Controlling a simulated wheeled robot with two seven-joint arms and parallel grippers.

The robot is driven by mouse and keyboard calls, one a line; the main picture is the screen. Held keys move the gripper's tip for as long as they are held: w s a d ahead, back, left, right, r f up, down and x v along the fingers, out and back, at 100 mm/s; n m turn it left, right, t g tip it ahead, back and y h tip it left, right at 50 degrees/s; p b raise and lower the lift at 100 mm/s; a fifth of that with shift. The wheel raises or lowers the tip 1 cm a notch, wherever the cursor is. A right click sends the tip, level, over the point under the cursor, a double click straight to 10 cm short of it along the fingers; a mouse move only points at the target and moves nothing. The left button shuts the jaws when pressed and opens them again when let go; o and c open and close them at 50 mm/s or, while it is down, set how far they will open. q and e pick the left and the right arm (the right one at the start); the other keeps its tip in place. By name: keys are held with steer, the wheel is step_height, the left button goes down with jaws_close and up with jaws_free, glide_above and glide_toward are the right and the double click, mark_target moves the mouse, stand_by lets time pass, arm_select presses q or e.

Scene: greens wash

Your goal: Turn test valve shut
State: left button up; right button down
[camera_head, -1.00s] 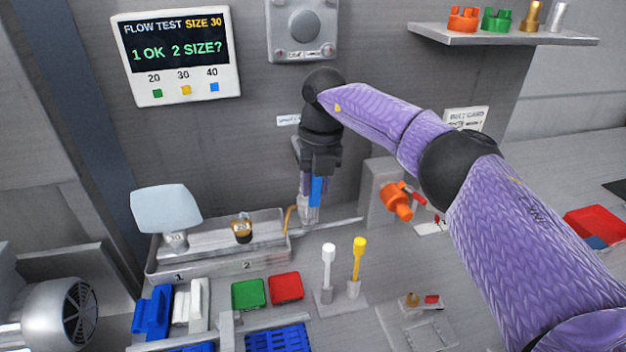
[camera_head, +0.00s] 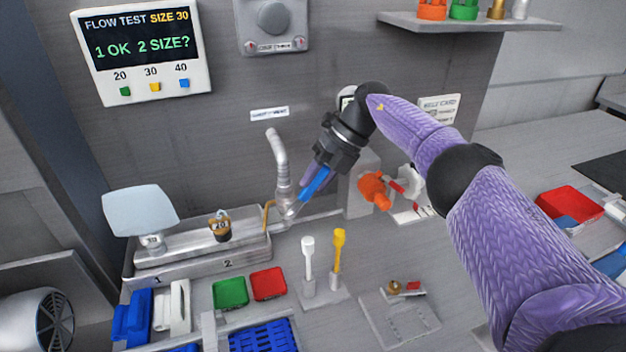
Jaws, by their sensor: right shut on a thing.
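The test valve stands by the trough's right end, a grey upright pipe (camera_head: 280,158) with a bent top and a fitting at its foot. A blue lever handle (camera_head: 316,183) slants up and right from that foot. My right gripper (camera_head: 306,190) comes down from the upper right, tilted, and is shut on the blue handle. Its fingers partly hide the handle and the lower fitting. My left gripper is not in view.
A metal trough (camera_head: 180,262) holds a brass nozzle (camera_head: 220,226). White and yellow upright tools (camera_head: 338,250) stand in front. An orange fitting (camera_head: 373,190) is close right of the gripper. A flow test screen (camera_head: 142,50) reads "1 OK 2 SIZE?".

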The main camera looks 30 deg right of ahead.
stand_by(0.4)
steer(key=shift+c, duration=2.2)
jaws_free()
step_height(320, 180, up, 10)
steer(key=shift+d+p, duration=0.1)
steer(key=shift+p, duration=1.05)
